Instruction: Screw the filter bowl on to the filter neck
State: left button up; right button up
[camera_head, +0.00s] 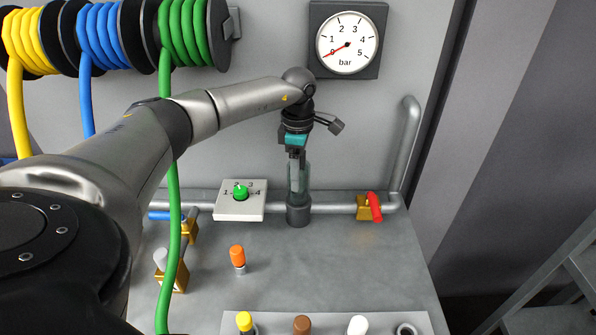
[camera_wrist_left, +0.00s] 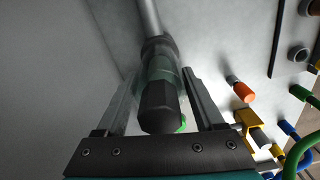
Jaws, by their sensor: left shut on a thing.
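The filter bowl (camera_head: 299,180) is a clear, greenish cylinder standing upright over the dark grey filter neck (camera_head: 298,215) on the pipe. Its lower end appears to meet the neck; I cannot tell whether the threads are engaged. My left gripper (camera_head: 297,158) comes from above, shut on the bowl's upper part. In the left wrist view the fingers lie on either side of the bowl (camera_wrist_left: 162,74), whose dark hexagonal end (camera_wrist_left: 160,106) faces the palm. The neck (camera_wrist_left: 156,47) shows beyond it, in line with the bowl. My right gripper is not in view.
A white selector box (camera_head: 239,207) with a green knob is left of the neck. A red-handled valve (camera_head: 370,207) is right of it. The gauge (camera_head: 347,43) reads about 0 bar. A green hose (camera_head: 173,220) hangs at left. An orange-capped part (camera_head: 237,257) stands on the bench (camera_head: 330,265).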

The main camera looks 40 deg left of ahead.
pick_arm(q)
jog(key=m, duration=0.3)
jog(key=shift+m+b, duration=0.35)
jog(key=shift+m, duration=0.75)
jog(key=shift+w+m, duration=0.1)
jog(key=shift+m, duration=0.9)
jog(key=m, duration=0.3)
jog(key=shift+b, duration=0.3)
jog(key=shift+m, duration=0.6)
jog(key=m, duration=0.4)
